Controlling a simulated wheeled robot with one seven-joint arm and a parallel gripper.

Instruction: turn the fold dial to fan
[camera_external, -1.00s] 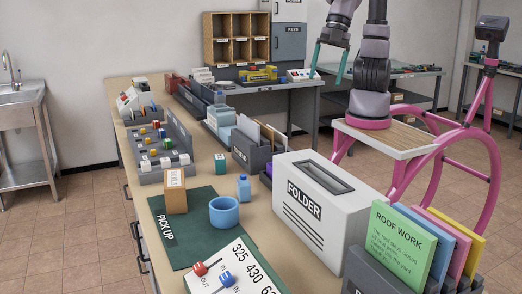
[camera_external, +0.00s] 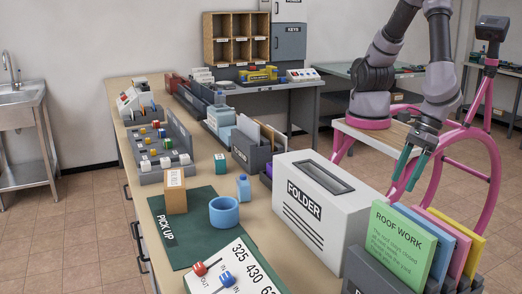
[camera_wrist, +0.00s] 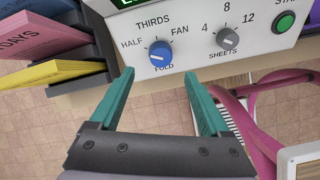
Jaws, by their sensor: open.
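The fold dial (camera_wrist: 160,53) is a round blue knob on a white panel in the wrist view, with HALF, THIRDS and FAN printed around it. I cannot surely tell which word its mark points to. It sits on the white folder machine (camera_external: 310,222), whose dial side is hidden in the external view. My gripper (camera_wrist: 158,76) is open and empty; its green fingers appear on either side below the dial, apart from it. In the external view my gripper (camera_external: 403,184) hangs right of the folder machine, fingers pointing down.
A grey sheets dial (camera_wrist: 228,39) and a green start button (camera_wrist: 284,22) are right of the fold dial. Coloured cards, one yellow (camera_wrist: 55,72), stand in a dark rack at left. The floor (camera_wrist: 60,125) shows below the bench edge.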

